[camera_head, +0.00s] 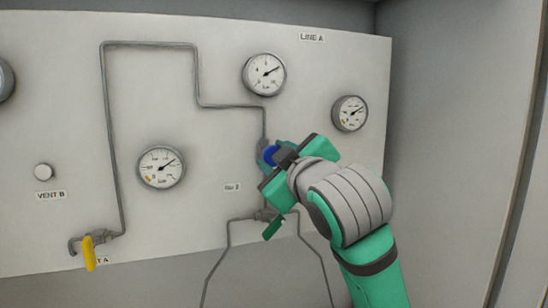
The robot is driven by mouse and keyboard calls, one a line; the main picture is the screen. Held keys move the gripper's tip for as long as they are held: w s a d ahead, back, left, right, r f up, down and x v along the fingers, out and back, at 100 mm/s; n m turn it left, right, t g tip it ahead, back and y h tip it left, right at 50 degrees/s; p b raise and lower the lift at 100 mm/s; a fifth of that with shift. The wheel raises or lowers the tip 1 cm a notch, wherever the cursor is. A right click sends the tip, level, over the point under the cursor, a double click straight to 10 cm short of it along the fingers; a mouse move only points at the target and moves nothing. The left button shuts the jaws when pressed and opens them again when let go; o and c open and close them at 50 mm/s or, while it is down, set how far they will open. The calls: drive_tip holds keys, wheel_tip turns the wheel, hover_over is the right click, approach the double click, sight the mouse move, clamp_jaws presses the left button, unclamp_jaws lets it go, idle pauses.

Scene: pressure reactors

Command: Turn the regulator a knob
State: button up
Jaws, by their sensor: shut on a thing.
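A blue knob (270,155) sits on the white panel (215,225), on the pipe line below the upper middle gauge. My gripper (273,160) is at this knob and shut on it. The gripper body and wrist hide most of the knob and its lower right side. No label reading regulator A shows; a label reading LINE A (312,37) is at the panel's top right. The knob's turn angle cannot be told.
Gauges sit above (264,74), right (349,113) and left (161,167) of the knob. A green valve handle (273,228) is just below my gripper. A grey wall (455,150) stands right.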

idle(0.3)
drive_tip(key=o, duration=1.1)
drive_tip(key=shift+c, duration=0.2)
drive_tip(key=v, duration=1)
drive_tip(key=shift+s, duration=0.4)
